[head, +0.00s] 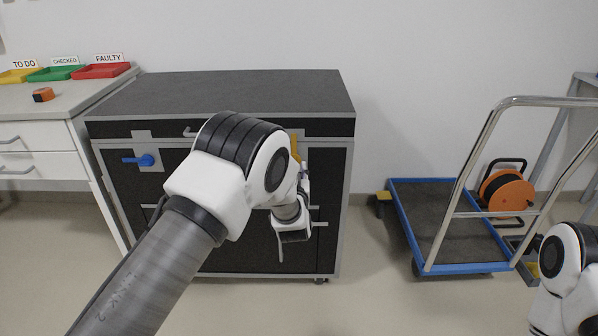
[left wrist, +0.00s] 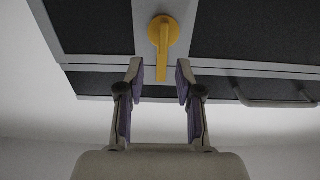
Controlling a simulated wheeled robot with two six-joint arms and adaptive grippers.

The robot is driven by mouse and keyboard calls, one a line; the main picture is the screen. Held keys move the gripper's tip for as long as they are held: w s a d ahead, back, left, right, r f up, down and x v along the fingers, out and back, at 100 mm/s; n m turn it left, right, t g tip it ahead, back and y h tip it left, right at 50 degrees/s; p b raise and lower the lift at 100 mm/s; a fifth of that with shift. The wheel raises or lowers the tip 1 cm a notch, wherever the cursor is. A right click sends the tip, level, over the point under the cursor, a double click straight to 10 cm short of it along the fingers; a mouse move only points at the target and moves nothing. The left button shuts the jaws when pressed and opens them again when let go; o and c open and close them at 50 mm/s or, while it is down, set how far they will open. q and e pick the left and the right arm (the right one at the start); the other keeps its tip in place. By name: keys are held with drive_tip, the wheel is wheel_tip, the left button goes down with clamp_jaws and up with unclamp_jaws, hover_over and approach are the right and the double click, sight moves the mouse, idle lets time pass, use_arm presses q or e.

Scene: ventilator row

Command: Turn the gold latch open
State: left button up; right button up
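The gold latch (head: 295,147) is on the upper right of the dark cabinet's front, partly hidden behind my left arm in the head view. In the left wrist view the gold latch (left wrist: 163,34) shows whole, a round hub with a straight lever pointing down in that picture. My left gripper (left wrist: 160,72) is open, its two fingers apart on either side of the lever's end. I see no clear contact with it. In the head view my left gripper (head: 292,225) is mostly hidden by its own wrist.
The cabinet (head: 240,88) also has a blue latch (head: 146,160) and a grey handle (left wrist: 272,102). Left stands a white bench with yellow, green and red (head: 102,71) trays and a small orange-black object (head: 43,95). Right stands a blue-edged trolley (head: 440,269) with an orange reel (head: 507,191).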

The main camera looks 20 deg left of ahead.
use_arm(q)
drive_tip(key=x, duration=0.4)
drive_tip(key=shift+a+f+b, duration=0.15)
drive_tip(key=shift+a+b, duration=0.05)
drive_tip(key=shift+b, duration=0.1)
drive_tip(key=shift+c, duration=0.3)
clamp_jaws()
